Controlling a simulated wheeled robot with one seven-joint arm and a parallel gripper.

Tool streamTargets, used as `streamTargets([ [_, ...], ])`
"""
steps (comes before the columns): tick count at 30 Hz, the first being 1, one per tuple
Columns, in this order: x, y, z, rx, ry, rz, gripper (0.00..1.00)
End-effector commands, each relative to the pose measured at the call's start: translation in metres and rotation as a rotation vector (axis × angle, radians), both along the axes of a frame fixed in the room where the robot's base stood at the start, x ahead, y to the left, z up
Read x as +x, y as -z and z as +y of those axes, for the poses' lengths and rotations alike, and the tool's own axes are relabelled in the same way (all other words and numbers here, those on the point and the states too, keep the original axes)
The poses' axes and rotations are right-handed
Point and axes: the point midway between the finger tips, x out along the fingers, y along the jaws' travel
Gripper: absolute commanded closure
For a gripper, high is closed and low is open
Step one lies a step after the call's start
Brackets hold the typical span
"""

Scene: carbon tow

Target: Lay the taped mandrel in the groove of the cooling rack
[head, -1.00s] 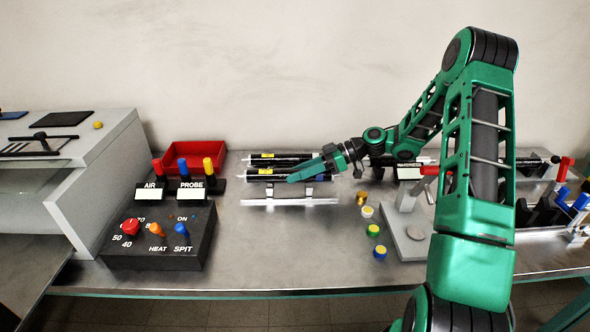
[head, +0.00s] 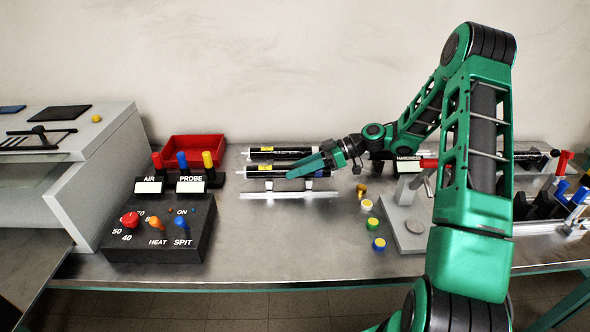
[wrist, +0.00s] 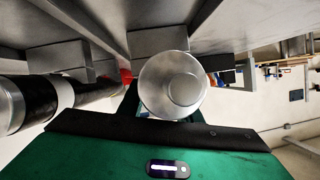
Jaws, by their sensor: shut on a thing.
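The taped mandrel is a black rod with a yellow label (head: 264,168), lying crosswise at the front of two similar rods in the head view. My gripper (head: 302,170) is shut on it near its right part. In the wrist view its round silver end (wrist: 172,85) faces the camera, close to the jaws. The silver cooling rack (head: 288,195) with its small upright blocks is just in front of and below the rod. The groove is hidden, and I cannot tell whether the rod touches the blocks.
A second black rod (head: 262,153) lies just behind, also near in the wrist view (wrist: 38,98). A red tray (head: 194,148) and a control box (head: 160,240) stand left. Several small coloured caps (head: 367,205) and a grey press (head: 402,230) stand right.

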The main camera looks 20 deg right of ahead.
Motion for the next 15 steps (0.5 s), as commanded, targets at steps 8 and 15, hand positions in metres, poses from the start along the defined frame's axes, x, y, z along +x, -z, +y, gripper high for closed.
streamTargets([
  [8,0.0002,0.002,0.0,0.001,0.0,-0.001,0.47],
  [15,0.0,0.0024,-0.0005,0.0,0.001,0.001,0.47],
])
